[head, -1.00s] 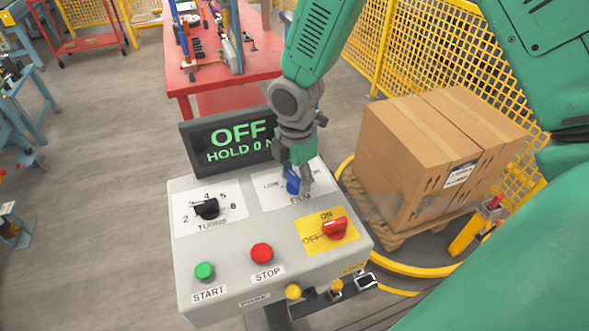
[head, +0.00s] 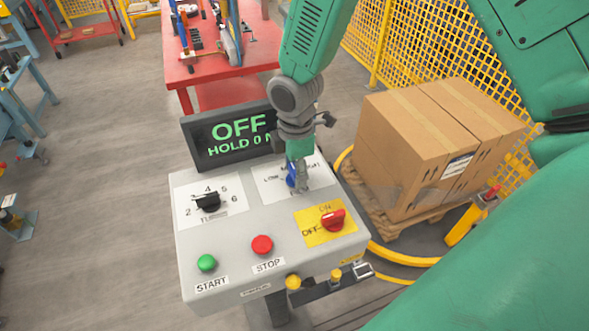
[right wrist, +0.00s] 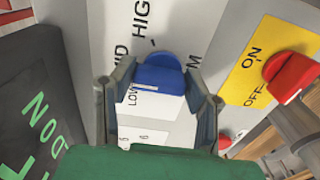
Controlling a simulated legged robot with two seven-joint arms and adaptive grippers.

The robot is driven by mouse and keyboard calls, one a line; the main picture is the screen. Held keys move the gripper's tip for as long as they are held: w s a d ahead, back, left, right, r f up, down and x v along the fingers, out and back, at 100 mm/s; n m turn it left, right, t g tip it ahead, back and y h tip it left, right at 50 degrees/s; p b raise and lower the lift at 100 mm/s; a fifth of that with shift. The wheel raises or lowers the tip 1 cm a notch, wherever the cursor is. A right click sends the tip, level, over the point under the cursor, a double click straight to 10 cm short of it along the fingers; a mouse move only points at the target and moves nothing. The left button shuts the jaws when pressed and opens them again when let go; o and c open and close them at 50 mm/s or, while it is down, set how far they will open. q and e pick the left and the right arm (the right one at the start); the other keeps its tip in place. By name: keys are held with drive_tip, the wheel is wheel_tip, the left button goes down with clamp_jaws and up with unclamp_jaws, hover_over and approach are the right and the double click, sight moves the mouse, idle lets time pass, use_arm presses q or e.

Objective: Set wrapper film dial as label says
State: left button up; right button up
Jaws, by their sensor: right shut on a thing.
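The blue film dial (head: 291,175) sits on a white label plate (head: 268,188) at the upper right of the grey control panel (head: 230,245). My right gripper (head: 298,180) comes down from above and is shut on the dial. In the right wrist view the blue dial (right wrist: 160,75) lies between the two grey fingers, with LOW, MID and HIGH printed around it. A white line shows on the dial, but I cannot tell exactly which word it points at. The dark display (head: 230,138) reads OFF and HOLD 0 N. My left gripper is not in view.
The panel also has a black turns dial (head: 208,202), green START button (head: 207,263), red STOP button (head: 262,244) and red ON/OFF switch (head: 333,220). Cartons (head: 435,150) on a pallet stand at right. A red table (head: 222,75) stands behind.

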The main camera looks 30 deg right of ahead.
drive_tip(key=o, duration=1.2)
drive_tip(key=shift+w, duration=0.15)
drive_tip(key=shift+c, duration=0.2)
wheel_tip(320, 180, up, 12)
